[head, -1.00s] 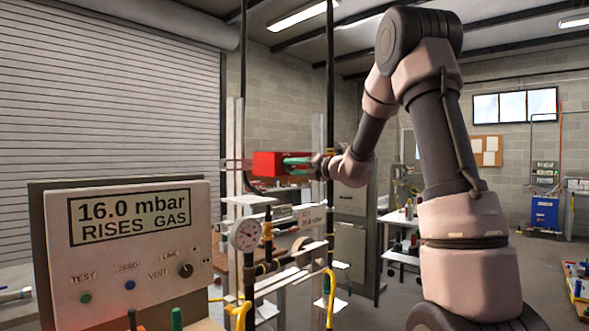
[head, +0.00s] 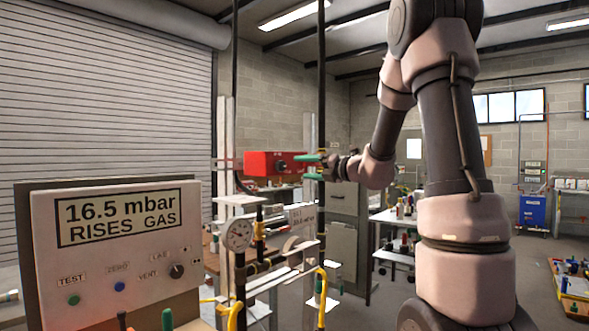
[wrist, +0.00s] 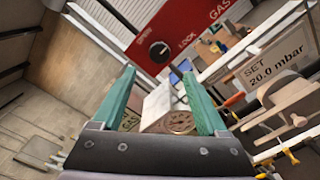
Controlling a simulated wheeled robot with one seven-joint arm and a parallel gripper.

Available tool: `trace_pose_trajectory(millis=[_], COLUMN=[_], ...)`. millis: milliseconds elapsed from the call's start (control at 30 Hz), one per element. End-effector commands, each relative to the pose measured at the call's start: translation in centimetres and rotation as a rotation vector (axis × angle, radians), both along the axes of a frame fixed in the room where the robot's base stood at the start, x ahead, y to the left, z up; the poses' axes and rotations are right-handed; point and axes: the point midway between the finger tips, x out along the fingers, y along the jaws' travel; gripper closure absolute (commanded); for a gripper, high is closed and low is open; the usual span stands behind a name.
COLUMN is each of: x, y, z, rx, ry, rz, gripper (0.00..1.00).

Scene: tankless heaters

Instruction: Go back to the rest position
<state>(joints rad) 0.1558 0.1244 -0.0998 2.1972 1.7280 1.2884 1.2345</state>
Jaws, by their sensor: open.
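My gripper (head: 312,166) has green fingers and stands apart and empty at the right end of a red box (head: 262,163) with a dark knob. In the wrist view my gripper (wrist: 165,98) shows its two green fingers spread wide with nothing held between them. The red box (wrist: 190,32) with its black knob (wrist: 159,52) lies ahead beyond the fingertips, and a gap shows between the fingers and the knob. My arm reaches in from the right in the head view.
A display panel (head: 117,255) reading 16.5 mbar stands at the front left. A round gauge (head: 238,235) and pipes with yellow fittings stand below the red box. A plate reading "SET 20.0 mbar" (wrist: 272,66) shows in the wrist view.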

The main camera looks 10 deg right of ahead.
Motion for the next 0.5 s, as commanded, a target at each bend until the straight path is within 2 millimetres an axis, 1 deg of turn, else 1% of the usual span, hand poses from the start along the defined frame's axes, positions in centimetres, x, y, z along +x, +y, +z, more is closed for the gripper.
trace_pose_trajectory(millis=[33, 100, 200, 500], x=[-0.6, -1.1, -1.6, -1.7], y=[-0.5, -0.9, -1.2, -1.3], z=[0.1, 0.0, 0.0, 0.0], rx=[0.001, -0.001, 0.000, 0.000], ry=[-0.001, -0.001, -0.001, -0.001], rz=[-0.003, -0.002, -0.001, -0.001], gripper=[0.24, 0.24, 0.24, 0.24])
